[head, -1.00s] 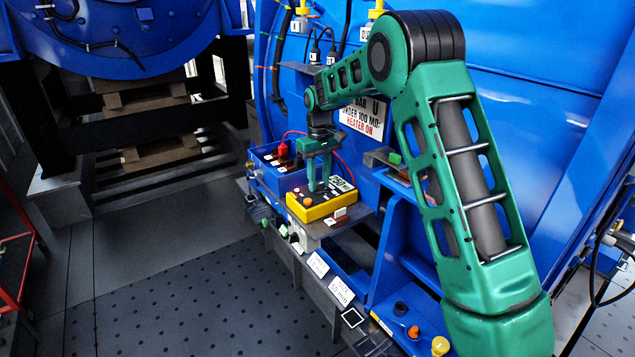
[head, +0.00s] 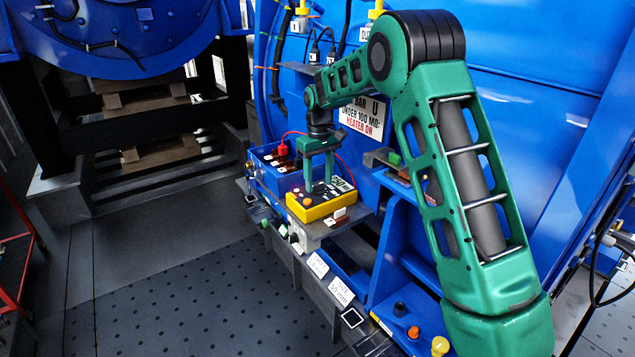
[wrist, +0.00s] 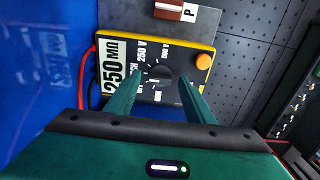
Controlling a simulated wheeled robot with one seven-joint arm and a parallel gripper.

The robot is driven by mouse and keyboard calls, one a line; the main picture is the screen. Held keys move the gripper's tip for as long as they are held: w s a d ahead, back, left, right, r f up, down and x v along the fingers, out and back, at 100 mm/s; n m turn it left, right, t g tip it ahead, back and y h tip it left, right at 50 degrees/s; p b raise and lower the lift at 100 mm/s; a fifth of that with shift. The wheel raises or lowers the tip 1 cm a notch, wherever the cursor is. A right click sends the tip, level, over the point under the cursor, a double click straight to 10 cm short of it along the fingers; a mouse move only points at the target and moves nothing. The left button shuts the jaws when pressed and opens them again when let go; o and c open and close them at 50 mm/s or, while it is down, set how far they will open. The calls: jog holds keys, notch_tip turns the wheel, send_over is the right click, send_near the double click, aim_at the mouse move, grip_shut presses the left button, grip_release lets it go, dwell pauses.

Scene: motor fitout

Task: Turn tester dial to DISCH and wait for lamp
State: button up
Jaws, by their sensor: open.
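The yellow insulation tester (head: 321,210) sits on a grey shelf; its black face carries a 250 MΩ label. In the wrist view its black dial (wrist: 162,76) is near the middle, with 250 V and 500 V marks around it. A mark by the left finger is partly covered, and I cannot read where the dial points. An orange round lamp or button (wrist: 203,61) is at the face's right; it also shows in the head view (head: 307,201). My gripper (wrist: 160,79) is open over the tester, its fingers either side of the dial. Contact cannot be told.
A blue terminal box (head: 272,163) with red and black leads stands behind the tester. A red-brown block marked P (wrist: 176,8) is beside the tester. A blue tank wall (head: 520,80) rises behind my arm.

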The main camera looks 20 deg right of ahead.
aim_at(319, 184)
notch_tip(319, 184, up, 10)
jog(key=shift+r, duration=0.2)
dwell(0.4)
